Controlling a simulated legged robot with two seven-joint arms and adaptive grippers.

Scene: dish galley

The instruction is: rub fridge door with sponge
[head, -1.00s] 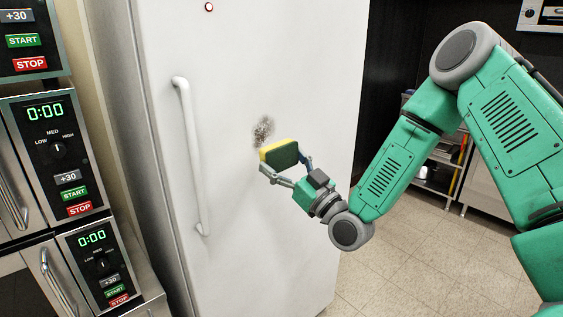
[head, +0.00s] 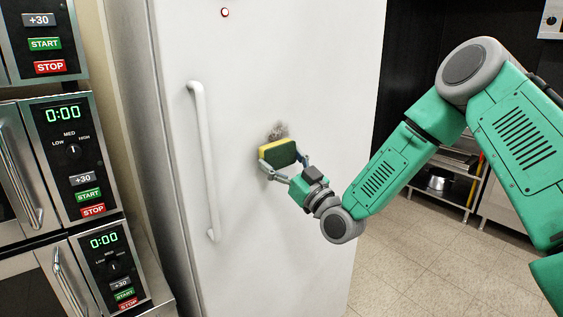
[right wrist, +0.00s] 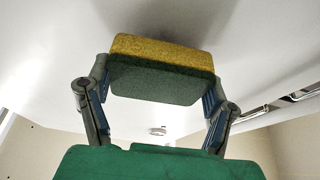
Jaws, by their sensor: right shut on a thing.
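The white fridge door (head: 275,80) fills the middle of the head view. A dark speckled smudge (head: 277,131) shows on it, its lower part hidden behind the sponge. My right gripper (head: 284,164) is shut on the yellow and green sponge (head: 279,154), one finger at each side. The sponge's yellow side faces the door, and it appears at or very near the surface; I cannot tell if it touches. In the right wrist view the sponge (right wrist: 162,68) sits between both fingers, with the pale door beyond. My left gripper is not in view.
A long vertical handle (head: 203,160) is on the door, left of the sponge. Microwaves (head: 75,160) are stacked at the left. A metal shelf unit (head: 450,170) stands at the right behind my arm. Tiled floor (head: 410,260) is open at the lower right.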

